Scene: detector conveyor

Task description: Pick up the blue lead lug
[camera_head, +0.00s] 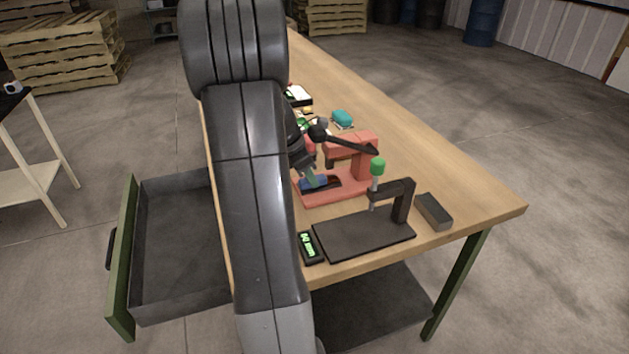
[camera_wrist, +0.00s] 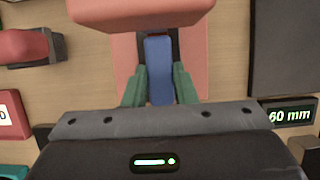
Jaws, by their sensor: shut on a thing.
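The blue lead lug (camera_wrist: 158,70) lies between the two green fingers of my gripper (camera_wrist: 159,88) in the wrist view, and the fingers are shut on it. Its far end reaches toward a dark slot in a red press. In the head view the lug (camera_head: 317,183) is a small blue piece at the press base, and my gripper (camera_head: 312,176) is beside it, partly hidden by my arm. The red press (camera_head: 365,170) has a red base, an upright and an overhanging head with a black lever. Whether the lug touches the base cannot be told.
A black plate stand with a green-topped plunger (camera_head: 378,167) and a dark block (camera_head: 433,211) stand at the table's near right. A green-lit display (camera_head: 310,246) lies by the plate. A teal item (camera_head: 342,119) is farther back. The table's right side is clear. A drawer (camera_head: 180,240) stands open at left.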

